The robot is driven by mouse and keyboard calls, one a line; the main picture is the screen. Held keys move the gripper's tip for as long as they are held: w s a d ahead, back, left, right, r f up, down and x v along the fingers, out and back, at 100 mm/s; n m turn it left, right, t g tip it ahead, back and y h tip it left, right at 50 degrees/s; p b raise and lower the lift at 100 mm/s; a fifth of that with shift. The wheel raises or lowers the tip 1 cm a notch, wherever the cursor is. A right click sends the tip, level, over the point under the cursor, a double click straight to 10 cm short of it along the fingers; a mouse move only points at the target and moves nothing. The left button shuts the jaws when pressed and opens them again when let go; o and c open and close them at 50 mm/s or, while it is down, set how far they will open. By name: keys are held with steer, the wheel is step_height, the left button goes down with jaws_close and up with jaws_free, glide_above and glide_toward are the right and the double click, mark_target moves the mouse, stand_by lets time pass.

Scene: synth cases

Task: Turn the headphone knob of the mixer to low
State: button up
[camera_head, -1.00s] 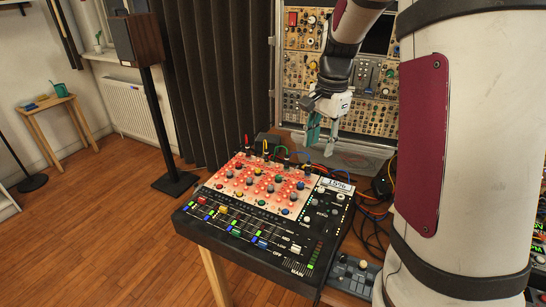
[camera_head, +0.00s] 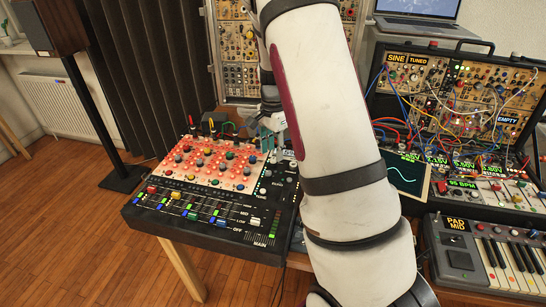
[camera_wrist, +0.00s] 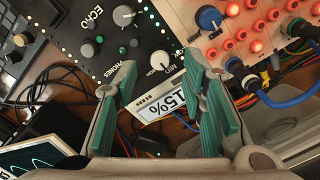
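The black mixer (camera_head: 150,217) has a red-lit knob panel and a dark right-hand section with white knobs. In the wrist view, that dark section (camera_wrist: 60,22) carries the labels ECHO and PHONES (camera_wrist: 122,76). A white knob (camera_wrist: 160,62) and a dark knob (camera_wrist: 87,50) are near the PHONES label; I cannot tell for certain which one it names. My gripper (camera_wrist: 160,95) is open and empty, its two green fingers apart on either side of a small display reading 15%. In the head view, my gripper (camera_head: 262,138) is over the mixer's back right part, partly behind my arm.
A synthesizer case (camera_head: 450,95) with patch cables stands at the right, with a keyboard (camera_head: 505,262) in front. A small waveform screen (camera_head: 405,180) is beside my arm. Blue cables (camera_wrist: 285,98) plug into the mixer's back edge, close to my fingers.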

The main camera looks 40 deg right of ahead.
mark_target(273, 159)
steer(key=shift+f, duration=1.55)
jaws_close()
steer(key=n, duration=1.2)
steer(key=shift+w, duration=0.1)
